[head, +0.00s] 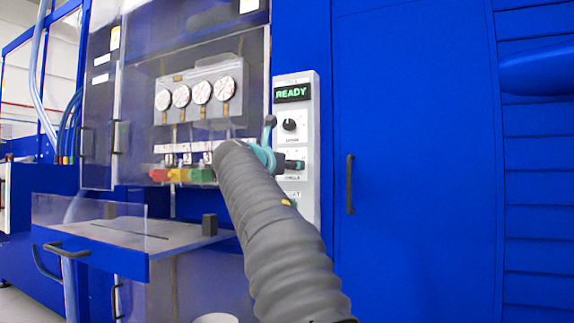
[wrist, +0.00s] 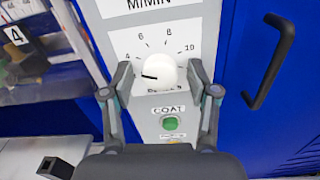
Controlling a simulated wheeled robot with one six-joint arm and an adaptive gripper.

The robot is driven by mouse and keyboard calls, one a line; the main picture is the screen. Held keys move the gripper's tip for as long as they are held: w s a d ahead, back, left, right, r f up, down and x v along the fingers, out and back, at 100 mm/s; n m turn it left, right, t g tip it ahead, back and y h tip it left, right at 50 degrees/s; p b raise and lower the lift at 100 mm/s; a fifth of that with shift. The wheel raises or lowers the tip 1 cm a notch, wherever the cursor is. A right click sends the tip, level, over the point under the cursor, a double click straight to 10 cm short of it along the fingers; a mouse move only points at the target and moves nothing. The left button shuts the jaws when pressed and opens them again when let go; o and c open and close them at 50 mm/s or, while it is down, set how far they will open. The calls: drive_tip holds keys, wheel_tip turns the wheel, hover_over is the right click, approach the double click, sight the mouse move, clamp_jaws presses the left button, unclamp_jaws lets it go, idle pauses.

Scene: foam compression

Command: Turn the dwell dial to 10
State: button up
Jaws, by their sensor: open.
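The dwell dial is a round white knob (wrist: 158,72) with a dark pointer line, in the middle of the wrist view. Its pointer points left, away from the 10 mark at the upper right of the scale; 6 and 8 are printed along the top. The label below the knob is partly hidden. My gripper (wrist: 161,78) is open, with one finger left and one right of the knob; contact cannot be told. In the head view my gripper (head: 278,158) is at the grey control panel (head: 310,130), and my arm hides part of the panel.
A green button (wrist: 171,124) labelled COAT lies below the dial. A READY display (head: 293,92) and a black knob (head: 290,125) are higher on the panel. A blue door with a black handle (wrist: 268,62) stands right. Gauges (head: 200,92) and coloured blocks are left.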

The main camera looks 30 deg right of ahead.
clamp_jaws()
drive_tip(key=shift+m, duration=0.3)
drive_tip(key=shift+w+r+m+b, duration=0.1)
drive_tip(key=shift+m+b, duration=0.55)
drive_tip(key=shift+m, duration=5.9)
drive_tip(key=shift+r+m+b, duration=0.1)
drive_tip(key=shift+m+b, duration=0.55)
drive_tip(key=shift+m, duration=5.9)
